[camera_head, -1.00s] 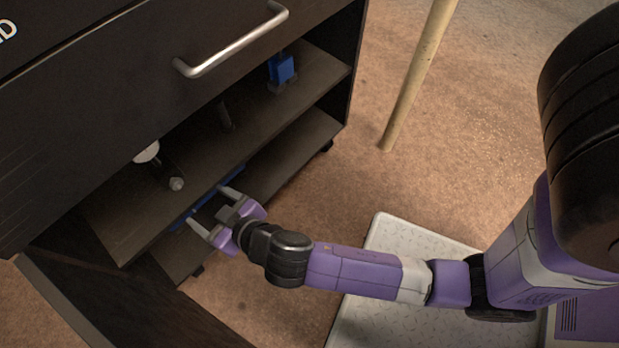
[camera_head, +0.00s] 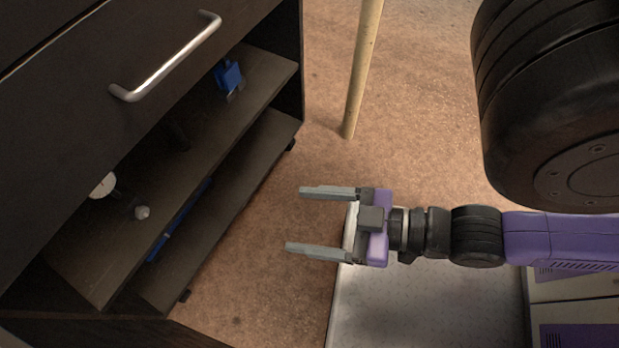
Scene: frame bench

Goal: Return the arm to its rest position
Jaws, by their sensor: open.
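My gripper (camera_head: 322,221) is open and empty, its two grey fingers pointing left. It is in the middle of the view, in front of the dark cabinet (camera_head: 50,110) and clear of its shelves. My arm runs from it to the right edge, folded close to my body.
The cabinet has a silver handle (camera_head: 165,60), an upper shelf (camera_head: 195,150) with a blue item (camera_head: 228,76) and a white dial (camera_head: 102,186), and a lower shelf (camera_head: 240,170) with a blue object (camera_head: 180,222). A wooden pole (camera_head: 364,70) stands behind my gripper. Brown floor lies between.

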